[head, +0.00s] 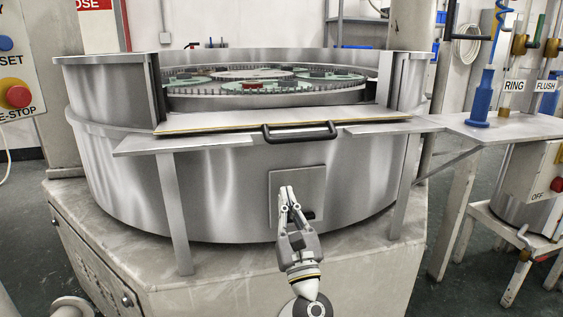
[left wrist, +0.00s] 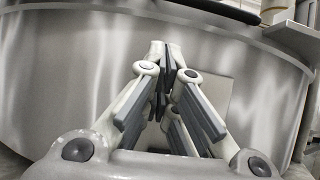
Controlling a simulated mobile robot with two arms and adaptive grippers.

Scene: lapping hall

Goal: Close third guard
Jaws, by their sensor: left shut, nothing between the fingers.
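The guard (head: 230,123) is a pale metal panel at the front opening of the round steel lapping machine (head: 115,185). It lies lowered, nearly flat, with a yellow-black strip along its front edge. Its black bar handle (head: 300,134) sticks out at the front middle. Behind it the opening shows a toothed ring and green plates. My left gripper (head: 287,190) is shut and empty, below the handle and apart from it, before a square plate on the machine wall. In the left wrist view its fingertips (left wrist: 166,48) meet, and a dark bar crosses the top edge. My right gripper is not in view.
Side shelves (head: 185,143) flank the guard on metal legs. A right-hand bench (head: 500,128) holds a blue tool (head: 484,95) and RING and FLUSH valves. An E-stop panel (head: 18,70) stands at left. The stone base (head: 230,268) juts out below.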

